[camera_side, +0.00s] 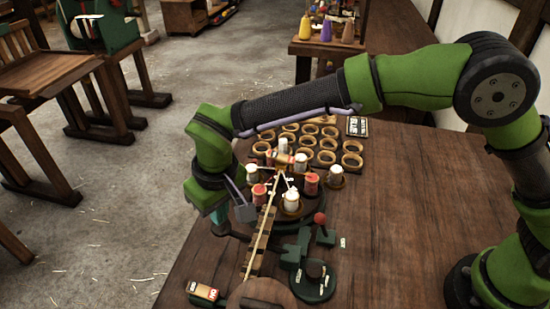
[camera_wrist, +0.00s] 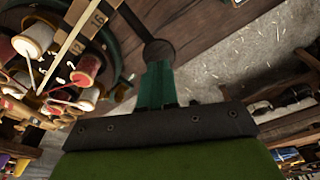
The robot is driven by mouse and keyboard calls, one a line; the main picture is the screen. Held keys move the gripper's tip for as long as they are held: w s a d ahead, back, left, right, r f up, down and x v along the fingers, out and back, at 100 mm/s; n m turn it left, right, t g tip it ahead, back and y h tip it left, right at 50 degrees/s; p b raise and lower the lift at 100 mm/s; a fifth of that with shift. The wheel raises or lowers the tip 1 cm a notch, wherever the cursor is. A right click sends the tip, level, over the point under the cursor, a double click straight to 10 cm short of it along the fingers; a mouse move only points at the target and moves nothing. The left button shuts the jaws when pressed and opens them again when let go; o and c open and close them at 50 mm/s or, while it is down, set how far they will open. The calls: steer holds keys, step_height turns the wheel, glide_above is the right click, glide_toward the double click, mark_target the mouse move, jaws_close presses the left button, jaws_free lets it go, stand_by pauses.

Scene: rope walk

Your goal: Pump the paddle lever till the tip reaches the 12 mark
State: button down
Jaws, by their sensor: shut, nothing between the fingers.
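The paddle lever (camera_wrist: 158,52) shows in the wrist view as a dark round pad on a thin dark arm running up and left. In the side view the lever (camera_side: 222,231) is partly covered by my gripper (camera_side: 218,216). My gripper (camera_wrist: 158,88) is shut and empty, its teal fingers right at the pad; I cannot tell whether they touch. The wooden scale (camera_wrist: 86,27) shows the marks 12 and 16. In the side view the scale (camera_side: 262,236) runs toward the front. Pale and red strands (camera_side: 284,180) converge near its far end; the exact tip is unclear.
Red and white bobbins (camera_side: 311,183) stand on a round dark plate around the strands. A red-knobbed lever (camera_side: 320,218) and green stands are at right. Several brass rings (camera_side: 326,158) lie behind. A small box (camera_side: 203,291) is at the front. The table's right side is clear.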

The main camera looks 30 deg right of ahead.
mark_target(222, 230)
steer(key=shift+f, duration=0.1)
stand_by(0.4)
steer(key=shift+w+f, duration=0.1)
steer(key=shift+f, duration=2.95)
steer(key=shift+r, duration=3.15)
steer(key=shift+f, duration=0.15)
